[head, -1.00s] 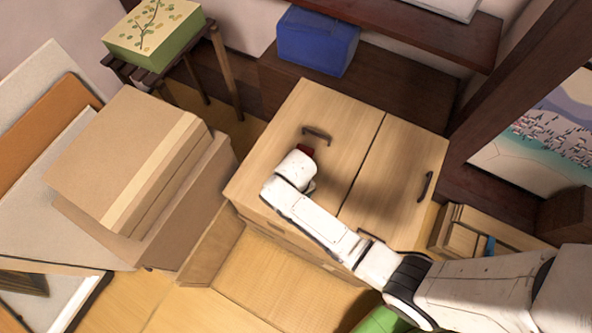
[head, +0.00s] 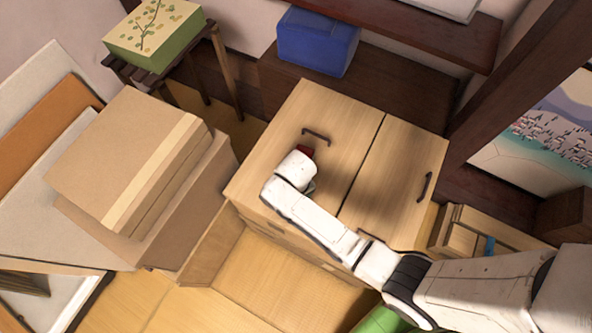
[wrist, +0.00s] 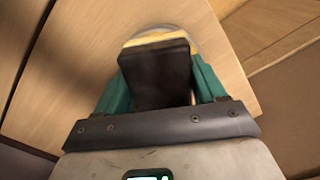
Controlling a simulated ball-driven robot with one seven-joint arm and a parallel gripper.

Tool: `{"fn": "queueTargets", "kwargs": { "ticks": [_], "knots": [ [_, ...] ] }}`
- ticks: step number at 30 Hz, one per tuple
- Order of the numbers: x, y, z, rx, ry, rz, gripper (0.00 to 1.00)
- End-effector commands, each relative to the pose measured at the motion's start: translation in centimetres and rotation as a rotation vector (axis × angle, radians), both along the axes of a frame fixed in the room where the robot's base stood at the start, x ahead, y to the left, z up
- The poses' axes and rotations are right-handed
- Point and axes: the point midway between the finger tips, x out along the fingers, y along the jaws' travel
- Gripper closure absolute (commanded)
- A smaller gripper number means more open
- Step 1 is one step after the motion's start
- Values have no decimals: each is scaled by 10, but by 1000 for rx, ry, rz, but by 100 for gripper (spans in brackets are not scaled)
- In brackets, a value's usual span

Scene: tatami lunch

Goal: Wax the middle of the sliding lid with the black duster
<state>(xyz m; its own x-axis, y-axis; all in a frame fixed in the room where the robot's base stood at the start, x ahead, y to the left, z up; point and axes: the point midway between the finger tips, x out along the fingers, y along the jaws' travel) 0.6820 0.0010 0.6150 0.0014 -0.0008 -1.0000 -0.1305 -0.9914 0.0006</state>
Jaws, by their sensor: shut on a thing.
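The black duster (wrist: 160,75) is a dark block with a yellow layer at its far end, held between the teal fingers of my gripper (wrist: 158,85) in the wrist view. A pale curved edge shows just beyond the yellow layer. My gripper is over the left panel of the light wooden lid (head: 345,115), short of its dark handle (head: 316,133). A dark seam parts this panel from the right panel (head: 400,155). In the head view my arm hides the duster; a small red patch shows beside the wrist. I cannot tell whether the duster touches the wood.
A dark handle (head: 425,187) stands on the right panel. Cardboard boxes (head: 125,160) are stacked at the left. A blue box (head: 317,41) sits behind on a dark ledge. A green patterned box (head: 153,35) stands on a small table at the back left.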

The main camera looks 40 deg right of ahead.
Motion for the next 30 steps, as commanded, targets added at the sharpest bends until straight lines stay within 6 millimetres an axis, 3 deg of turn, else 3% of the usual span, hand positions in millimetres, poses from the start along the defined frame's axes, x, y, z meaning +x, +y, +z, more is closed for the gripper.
{"fn": "queueTargets", "kwargs": {
  "ticks": [5, 30],
  "knots": [
    [-2, 0, 3, 0, 3, 0, 63],
    [0, 0, 63, 0, 1, 0, 63]
  ]
}}
